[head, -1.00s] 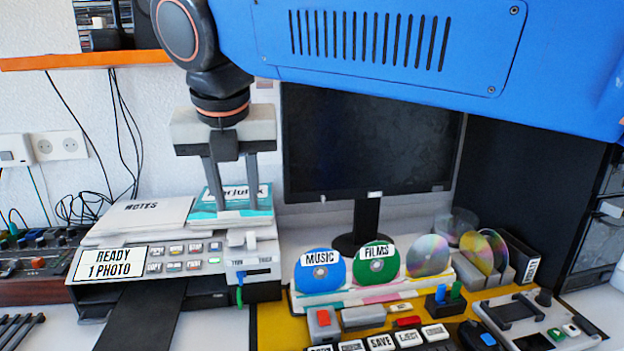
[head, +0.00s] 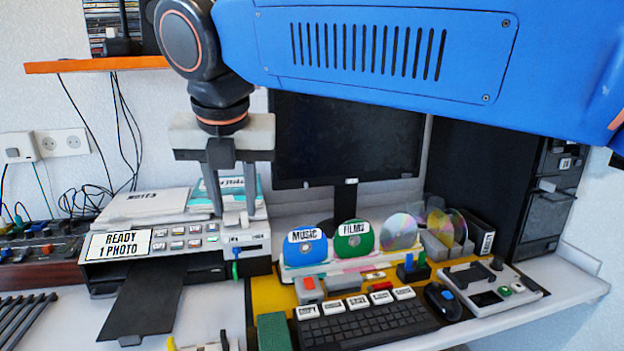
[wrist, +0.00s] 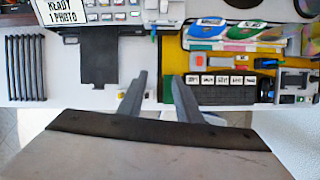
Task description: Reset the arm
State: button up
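My gripper (head: 234,212) hangs from my blue arm with its two fingers pointing down in the head view. The fingers are apart with nothing between them. They overlap the right part of the grey printer-like device (head: 200,238) in the picture. In the wrist view my gripper (wrist: 160,78) also shows open and empty over the desk front. I cannot tell its exact height above the desk.
The music disc (head: 305,250) and films disc (head: 354,241) stand in a rack beside clear and gold discs. A monitor (head: 335,140), a keyboard (head: 370,322) and a mouse (head: 443,300) are close by. A black tray (head: 142,300) juts from the device.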

jog(key=w+d+f+m, duration=0.1)
jog(key=d+f+m, duration=0.4)
jog(key=d+m, duration=0.5)
jog(key=w+d+f+m, duration=0.1)
jog(key=d+f+m, duration=0.5)
jog(key=d, duration=0.8)
jog(key=s+d+f+m, duration=0.5)
jog(key=d+f+m, duration=0.3)
jog(key=m, duration=0.2)
jog(key=s+d+f+m+h, duration=0.1)
jog(key=s+d+f+m, duration=0.5)
jog(key=m, duration=0.5)
jog(key=d+f, duration=0.2)
jog(key=d, duration=0.1)
jog(key=shift+s+d+t, duration=0.2)
jog(key=shift+s+t, duration=0.05)
jog(key=shift+t, duration=0.05)
